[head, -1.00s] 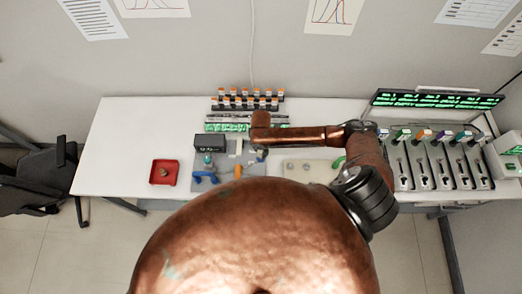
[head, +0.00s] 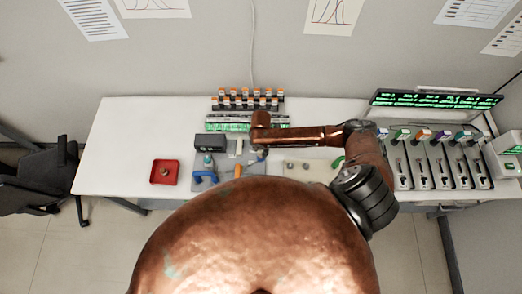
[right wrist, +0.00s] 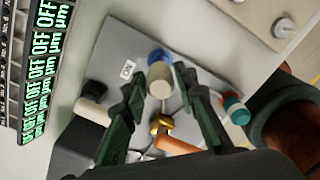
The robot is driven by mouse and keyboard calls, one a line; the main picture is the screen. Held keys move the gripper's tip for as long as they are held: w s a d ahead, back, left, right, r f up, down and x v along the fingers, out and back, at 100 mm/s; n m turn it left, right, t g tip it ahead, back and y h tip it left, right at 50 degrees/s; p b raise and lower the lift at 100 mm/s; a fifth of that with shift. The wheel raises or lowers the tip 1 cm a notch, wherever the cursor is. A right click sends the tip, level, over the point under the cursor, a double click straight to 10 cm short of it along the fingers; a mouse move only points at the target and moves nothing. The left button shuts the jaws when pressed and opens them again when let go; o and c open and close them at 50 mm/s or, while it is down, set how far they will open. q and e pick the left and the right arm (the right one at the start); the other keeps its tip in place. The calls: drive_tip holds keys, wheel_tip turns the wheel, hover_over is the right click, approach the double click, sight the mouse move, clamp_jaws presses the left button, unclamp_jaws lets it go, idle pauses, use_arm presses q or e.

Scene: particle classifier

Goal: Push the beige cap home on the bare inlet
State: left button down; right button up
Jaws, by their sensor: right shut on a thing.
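My right gripper (right wrist: 160,74) is shut on the beige cap (right wrist: 160,82), which sits between its two dark fingertips in the right wrist view. A blue round part (right wrist: 158,57) shows directly behind the cap; I cannot tell whether they touch or whether this is the inlet. In the head view the right gripper (head: 258,148) hangs below the copper wrist over the grey board (head: 228,184), small and partly hidden. The cap cannot be made out there. My left gripper is not in view.
On the board are a brass fitting (right wrist: 161,124), an orange part (right wrist: 176,145), a teal-ended part (right wrist: 236,108) and a black-ended beige part (right wrist: 92,110). A dark box (head: 209,142) and a red tray (head: 164,172) stand left. Vial racks (head: 247,103) stand behind.

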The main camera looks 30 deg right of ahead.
sight(261, 150)
drive_tip(key=shift+f+b, duration=0.8)
drive_tip(key=shift+f, duration=1)
drive_tip(key=o, duration=1.1)
drive_tip(key=shift+r, duration=0.1)
drive_tip(key=shift+o, duration=0.2)
wheel_tip(261, 150, up, 12)
drive_tip(key=shift+f, duration=0.25)
drive_tip(key=shift+r, duration=0.25)
drive_tip(key=shift+s+d, duration=0.1)
